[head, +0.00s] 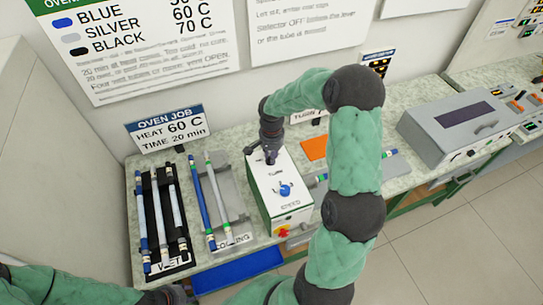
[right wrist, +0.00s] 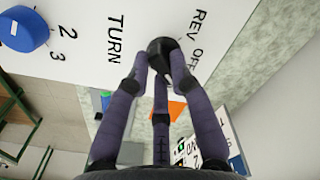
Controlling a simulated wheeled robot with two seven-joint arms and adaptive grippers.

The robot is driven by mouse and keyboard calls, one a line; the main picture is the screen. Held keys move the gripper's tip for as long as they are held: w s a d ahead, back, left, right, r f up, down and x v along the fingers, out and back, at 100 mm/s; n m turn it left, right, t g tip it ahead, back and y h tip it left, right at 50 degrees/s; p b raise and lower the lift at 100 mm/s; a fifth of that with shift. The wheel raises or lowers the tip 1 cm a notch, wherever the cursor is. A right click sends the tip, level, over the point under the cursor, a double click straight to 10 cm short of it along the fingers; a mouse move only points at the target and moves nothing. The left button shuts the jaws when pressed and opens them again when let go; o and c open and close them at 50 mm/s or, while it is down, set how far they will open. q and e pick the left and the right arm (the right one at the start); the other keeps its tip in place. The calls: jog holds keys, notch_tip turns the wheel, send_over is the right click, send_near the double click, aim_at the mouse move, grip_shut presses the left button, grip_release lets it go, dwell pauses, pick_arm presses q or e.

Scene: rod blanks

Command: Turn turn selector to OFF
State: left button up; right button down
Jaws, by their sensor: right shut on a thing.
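The turn selector (right wrist: 161,46) is a black knob on a white panel, with TURN printed to its left and REV and OFF to its right in the right wrist view. My right gripper (right wrist: 160,68) has its fingers closed around this knob. Which way the knob points is hidden by the fingers. In the head view my right gripper (head: 271,156) is at the far end of the top of the white and green machine (head: 255,190). My left gripper (head: 168,296) is low at the bottom edge of the head view, and its fingers cannot be made out.
A blue speed knob (head: 285,190) sits nearer the front of the machine top; a red button (head: 283,232) is on its front. A black rack (head: 157,215) and a grey rack (head: 228,198) hold rods to the left. A grey device (head: 440,140) stands right.

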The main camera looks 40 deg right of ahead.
jog(key=n, duration=0.4)
jog(key=shift+w+d+n, duration=0.1)
jog(key=shift+n, duration=0.2)
jog(key=shift+w+n, duration=0.1)
jog(key=shift+n, duration=1.8)
jog(key=c, duration=1.1)
grip_release()
notch_tip(320, 180, up, 12)
